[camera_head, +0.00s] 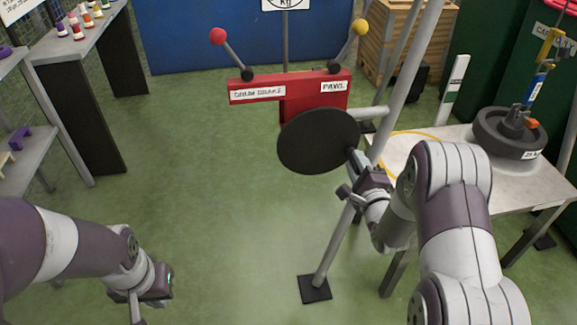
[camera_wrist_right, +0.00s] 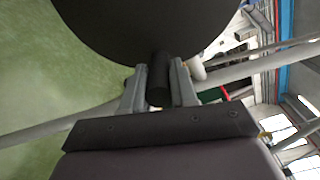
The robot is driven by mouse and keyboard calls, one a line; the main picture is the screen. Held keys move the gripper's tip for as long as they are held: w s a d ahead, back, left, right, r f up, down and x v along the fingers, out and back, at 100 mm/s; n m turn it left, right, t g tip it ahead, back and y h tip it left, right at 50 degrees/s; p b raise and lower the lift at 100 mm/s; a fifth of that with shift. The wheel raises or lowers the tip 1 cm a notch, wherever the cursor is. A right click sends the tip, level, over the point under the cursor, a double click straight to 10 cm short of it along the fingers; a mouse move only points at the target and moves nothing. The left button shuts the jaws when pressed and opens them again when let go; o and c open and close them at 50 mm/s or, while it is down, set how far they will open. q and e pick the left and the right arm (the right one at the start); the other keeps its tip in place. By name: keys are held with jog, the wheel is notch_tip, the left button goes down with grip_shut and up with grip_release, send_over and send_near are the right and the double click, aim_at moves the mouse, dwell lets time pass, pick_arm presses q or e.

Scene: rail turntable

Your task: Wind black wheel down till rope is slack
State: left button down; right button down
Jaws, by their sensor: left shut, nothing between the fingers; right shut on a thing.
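In the right wrist view, the fingers (camera_wrist_right: 158,85) sit on both sides of the handle (camera_wrist_right: 159,78), under the wheel (camera_wrist_right: 145,28). A dark round weight (camera_head: 507,138) rests on the table at right, with a blue and yellow hook (camera_head: 540,65) above it. I cannot make out the rope's tension. My left gripper (camera_head: 140,296) is low at left, shut and empty.
The red box (camera_head: 305,93) carries a red-knobbed lever (camera_head: 218,37) and a yellow-knobbed lever (camera_head: 360,28). A grey pole (camera_head: 400,85) slants beside the wheel. The table (camera_head: 400,155) has a yellow curve on it. Shelves stand at left; the green floor between is clear.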

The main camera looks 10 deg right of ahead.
jog(key=shift+d+r+n+p, duration=0.25)
jog(key=shift+r+n+p, duration=0.3)
jog(key=shift+r+n, duration=0.55)
jog(key=shift+f, duration=0.15)
jog(key=shift+w+r+n+p, duration=0.1)
jog(key=shift+r+n+p, duration=0.3)
jog(key=shift+r+n, duration=0.65)
jog(key=shift+n, duration=0.25)
jog(key=shift+a+r+n+p, duration=0.1)
jog(key=shift+r+n+p, duration=0.65)
jog(key=shift+n, duration=0.25)
jog(key=shift+r, duration=0.15)
jog(key=shift+r+n, duration=0.1)
jog(key=shift+n, duration=0.2)
